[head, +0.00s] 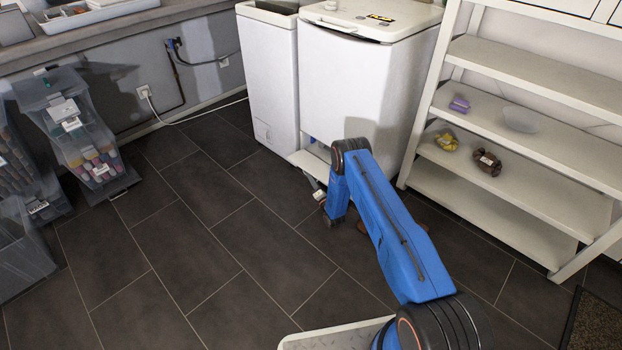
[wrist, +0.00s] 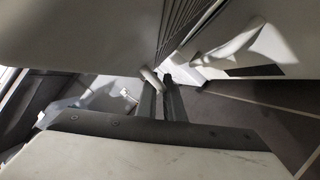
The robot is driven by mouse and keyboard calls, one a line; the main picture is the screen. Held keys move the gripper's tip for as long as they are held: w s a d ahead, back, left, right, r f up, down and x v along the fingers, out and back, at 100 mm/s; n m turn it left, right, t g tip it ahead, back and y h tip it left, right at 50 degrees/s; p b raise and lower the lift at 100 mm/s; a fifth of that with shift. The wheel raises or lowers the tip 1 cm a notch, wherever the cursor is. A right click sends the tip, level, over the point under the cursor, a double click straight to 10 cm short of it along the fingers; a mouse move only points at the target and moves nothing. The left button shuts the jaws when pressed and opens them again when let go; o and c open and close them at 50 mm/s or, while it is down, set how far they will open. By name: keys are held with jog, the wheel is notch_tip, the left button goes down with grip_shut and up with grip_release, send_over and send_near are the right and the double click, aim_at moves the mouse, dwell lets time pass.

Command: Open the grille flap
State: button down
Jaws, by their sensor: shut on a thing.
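The grille flap (head: 308,162) is a white panel low on the front of the right-hand white toploader (head: 345,85). It juts out from the machine's base, tilted open, with a gap behind its upper edge. Dark grille slats (wrist: 187,25) show in the wrist view. My gripper (wrist: 160,82) is shut on a small pale rod-like part at the flap; its two dark fingers are close together. In the head view my blue arm hides part of the flap and most of the gripper.
A white shelf rack (head: 535,145) with small items stands close on the right. Stacked clear bins (head: 80,135) are at the left. The dark tiled floor (head: 215,235) is clear in the middle.

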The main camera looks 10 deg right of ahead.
jog(key=c, duration=2.2)
grip_release()
jog(key=v, duration=1.7)
jog(key=shift+s, duration=0.25)
